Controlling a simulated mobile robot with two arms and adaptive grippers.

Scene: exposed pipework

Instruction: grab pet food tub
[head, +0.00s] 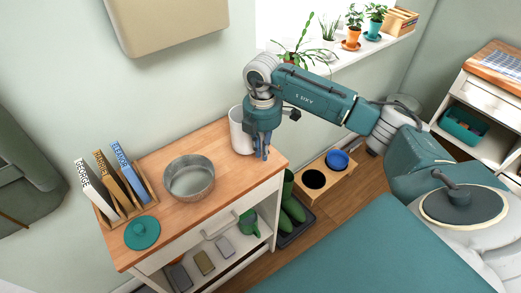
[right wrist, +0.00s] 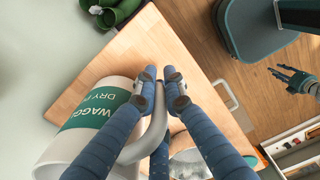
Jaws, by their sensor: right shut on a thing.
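The pet food tub (head: 238,131) is a white tub standing at the back right of the wooden cabinet top in the head view. In the right wrist view the tub (right wrist: 98,110) shows its green label with partly readable lettering and a pale looped handle. My right gripper (head: 262,150) is at the tub's right side. In the right wrist view its blue fingers (right wrist: 163,95) are closed on the handle. The tub seems to rest on the top. My left gripper (right wrist: 290,76) appears open and empty at the right of the wrist view, away from the tub.
A metal bowl (head: 189,178), a teal lid (head: 142,233) and a rack of books (head: 112,187) share the cabinet top (head: 232,181). Potted plants (head: 327,34) line the window sill. Green boots (head: 293,208) and a bowl stand (head: 327,180) are on the floor to the right.

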